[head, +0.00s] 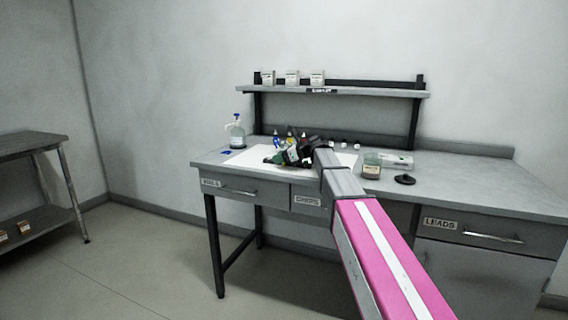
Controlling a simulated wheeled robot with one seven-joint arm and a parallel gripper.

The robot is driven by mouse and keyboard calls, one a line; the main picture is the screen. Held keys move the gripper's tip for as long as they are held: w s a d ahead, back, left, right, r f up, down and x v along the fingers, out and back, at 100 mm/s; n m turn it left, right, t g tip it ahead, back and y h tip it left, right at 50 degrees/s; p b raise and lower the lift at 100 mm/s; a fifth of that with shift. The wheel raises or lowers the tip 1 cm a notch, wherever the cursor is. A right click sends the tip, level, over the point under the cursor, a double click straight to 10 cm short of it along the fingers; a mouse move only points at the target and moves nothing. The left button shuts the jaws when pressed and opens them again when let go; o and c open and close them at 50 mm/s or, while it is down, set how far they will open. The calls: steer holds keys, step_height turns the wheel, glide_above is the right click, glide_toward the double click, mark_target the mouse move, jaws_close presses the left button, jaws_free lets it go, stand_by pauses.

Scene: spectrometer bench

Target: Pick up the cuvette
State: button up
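My pink and grey arm reaches over the bench from the lower right. My gripper (292,155) is a small dark shape at its end, low over the white mat (247,159). Its fingers blend with dark and green shapes there, so I cannot tell whether it is open or shut, or whether it touches anything. I cannot make out a cuvette for certain. The gripper and arm hide part of the mat.
A blue-topped bottle (237,134) stands left, near a small blue item (225,152). Small bottles (277,142) stand behind the gripper. Right of the arm are a jar (371,168), a white box (398,160) and a black disc (405,180). A shelf (375,92) spans the back.

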steer(key=c, duration=0.8)
steer(key=shift+o, duration=0.2)
steer(key=shift+r, duration=0.1)
